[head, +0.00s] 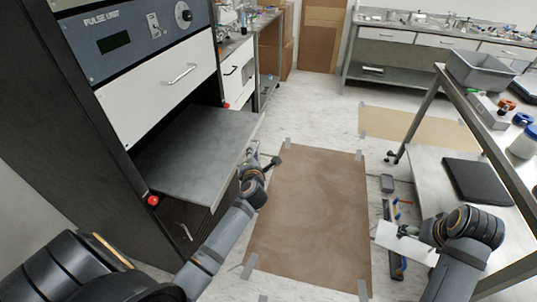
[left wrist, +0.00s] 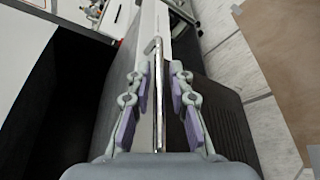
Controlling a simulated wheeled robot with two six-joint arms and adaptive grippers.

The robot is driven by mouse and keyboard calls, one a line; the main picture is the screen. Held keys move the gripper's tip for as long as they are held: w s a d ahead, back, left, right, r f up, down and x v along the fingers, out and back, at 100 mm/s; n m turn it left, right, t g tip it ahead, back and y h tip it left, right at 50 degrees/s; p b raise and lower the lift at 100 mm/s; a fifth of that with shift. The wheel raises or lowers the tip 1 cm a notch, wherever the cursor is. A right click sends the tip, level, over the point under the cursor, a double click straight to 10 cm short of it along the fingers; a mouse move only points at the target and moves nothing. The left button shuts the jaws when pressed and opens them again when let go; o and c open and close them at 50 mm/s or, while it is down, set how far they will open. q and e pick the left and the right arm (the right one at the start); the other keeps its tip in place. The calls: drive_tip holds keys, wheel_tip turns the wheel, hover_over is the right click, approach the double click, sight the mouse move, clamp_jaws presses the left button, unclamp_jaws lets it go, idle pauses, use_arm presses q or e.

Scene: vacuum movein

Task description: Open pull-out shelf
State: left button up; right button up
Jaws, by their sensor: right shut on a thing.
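The grey pull-out shelf (head: 195,150) sticks out of the dark cabinet, below the white drawer front. My left gripper (head: 252,160) is at the shelf's front edge. In the left wrist view its purple-padded fingers (left wrist: 160,100) are apart, one on each side of a thin metal bar handle (left wrist: 158,75). Gaps show between the pads and the bar. My right gripper (head: 408,232) is at the right, shut on a flat white thing (head: 392,239). Its fingers are partly hidden by the wrist.
A brown mat (head: 310,215) taped to the floor lies right of the shelf. A blue tool (head: 397,268) lies beyond it, below the white thing. A metal cart (head: 420,115) stands at the right, with a dark slab (head: 477,181) on its lower level.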

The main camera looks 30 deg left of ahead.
use_arm(q)
clamp_jaws()
use_arm(e)
drive_tip(key=shift+r+p, duration=0.3)
use_arm(q)
drive_tip(key=d, duration=0.2)
drive_tip(key=w+d, duration=0.1)
drive_tip(key=d, duration=0.1)
drive_tip(key=shift+o, duration=2)
unclamp_jaws()
